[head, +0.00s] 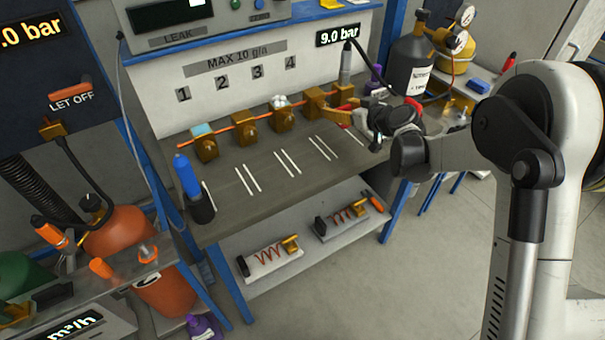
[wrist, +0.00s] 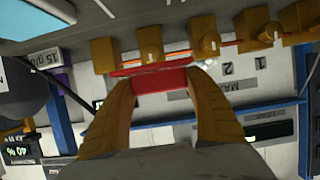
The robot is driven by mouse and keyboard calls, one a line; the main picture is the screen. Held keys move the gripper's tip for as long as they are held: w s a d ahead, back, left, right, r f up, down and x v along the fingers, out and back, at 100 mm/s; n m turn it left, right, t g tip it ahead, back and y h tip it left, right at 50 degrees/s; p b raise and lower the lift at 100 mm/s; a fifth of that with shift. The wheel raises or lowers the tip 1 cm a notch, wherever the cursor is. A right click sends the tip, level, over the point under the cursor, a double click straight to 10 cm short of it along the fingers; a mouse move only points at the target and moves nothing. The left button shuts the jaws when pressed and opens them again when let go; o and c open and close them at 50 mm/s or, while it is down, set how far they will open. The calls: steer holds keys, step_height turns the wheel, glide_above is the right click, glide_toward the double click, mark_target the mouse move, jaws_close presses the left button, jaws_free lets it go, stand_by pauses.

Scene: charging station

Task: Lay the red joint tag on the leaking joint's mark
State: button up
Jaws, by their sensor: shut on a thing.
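My gripper (wrist: 160,80) is shut on the red joint tag (wrist: 162,78), held crosswise between its two mustard-coloured fingertips. In the head view my gripper is at the right end of the brass joint row, above the bench. Part of the row there is hidden by the fingers. White foam (head: 281,101) sits on the third joint (head: 283,118); the first joint (head: 206,149) has a pale blue patch on top, and the second joint (head: 246,134) shows no foam. Pairs of white strips (head: 287,163) mark the bench in front of the joints.
The bench top (head: 230,215) is otherwise mostly clear. A dark cup holding a blue bottle (head: 187,176) stands at its left front. A grey nitrogen cylinder (head: 408,68) stands behind my arm at the right. A lower shelf (head: 310,250) holds two small spring devices.

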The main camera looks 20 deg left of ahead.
steer(key=b, duration=0.5)
glide_above(305, 155)
step_height(305, 155, down, 7)
steer(key=shift+f, duration=0.15)
steer(key=shift+f+b, duration=0.9)
steer(key=shift+f, duration=1)
steer(key=shift+f, duration=0.15)
steer(key=o, duration=1)
